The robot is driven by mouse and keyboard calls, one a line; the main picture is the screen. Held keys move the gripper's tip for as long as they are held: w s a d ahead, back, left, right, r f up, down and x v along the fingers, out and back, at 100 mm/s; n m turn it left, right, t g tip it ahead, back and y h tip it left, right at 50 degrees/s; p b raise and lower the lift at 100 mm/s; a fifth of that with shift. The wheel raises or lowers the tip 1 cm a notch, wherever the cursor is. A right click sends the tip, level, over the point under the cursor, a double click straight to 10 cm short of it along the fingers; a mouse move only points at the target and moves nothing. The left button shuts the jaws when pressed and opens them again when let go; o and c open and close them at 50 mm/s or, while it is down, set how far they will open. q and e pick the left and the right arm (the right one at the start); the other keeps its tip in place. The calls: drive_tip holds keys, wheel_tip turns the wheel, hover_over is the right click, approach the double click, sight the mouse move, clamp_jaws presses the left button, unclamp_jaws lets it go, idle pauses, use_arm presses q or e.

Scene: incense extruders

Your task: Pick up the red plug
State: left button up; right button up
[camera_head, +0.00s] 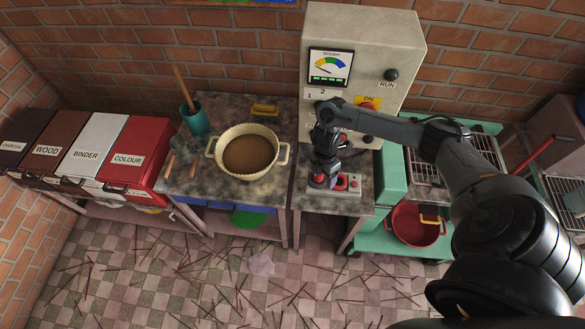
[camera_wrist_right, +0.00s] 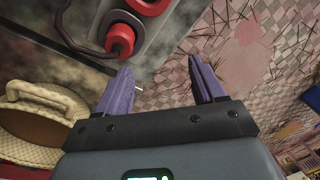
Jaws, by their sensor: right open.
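The red plug (camera_wrist_right: 119,39) shows in the right wrist view as a short red cylinder with a dark cable curling from it, on a grey panel. In the head view, red parts sit on the small grey panel (camera_head: 347,192) at the front of the middle table, partly hidden by my gripper. I cannot tell for certain which of them is the plug there. My right gripper (camera_head: 324,168) is over that panel. In the wrist view its jaws (camera_wrist_right: 160,65) are open and empty, with the plug just beyond the left finger, not between them. My left gripper is not in view.
A grey machine (camera_head: 350,25) with a gauge stands behind the panel. A cream pot (camera_head: 249,130) of brown material is on the table to the left. Labelled boxes (camera_head: 135,155) stand further left. A red bucket (camera_head: 410,232) is at lower right. Incense sticks litter the tiled floor.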

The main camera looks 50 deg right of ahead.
sight(319, 177)
drive_tip(key=shift+t+h, duration=0.3)
drive_tip(key=shift+t, duration=0.3)
drive_tip(key=w+d+r, duration=0.1)
drive_tip(key=w+d+r+b, duration=0.1)
drive_tip(key=w+d, duration=0.1)
drive_tip(key=shift+w+r, duration=0.1)
drive_tip(key=shift+r, duration=0.05)
drive_tip(key=f, duration=0.2)
drive_tip(key=f+b, duration=0.1)
drive_tip(key=shift+w+f, duration=0.3)
drive_tip(key=shift+f, duration=1.05)
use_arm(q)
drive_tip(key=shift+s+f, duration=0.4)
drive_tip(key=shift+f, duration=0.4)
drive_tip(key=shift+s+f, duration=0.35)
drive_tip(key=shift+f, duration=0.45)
use_arm(e)
drive_tip(key=shift+s+f, duration=0.1)
drive_tip(key=shift+f, duration=1.95)
drive_tip(key=shift+d, duration=0.1)
drive_tip(key=c, duration=1.1)
drive_tip(key=shift+c, duration=0.2)
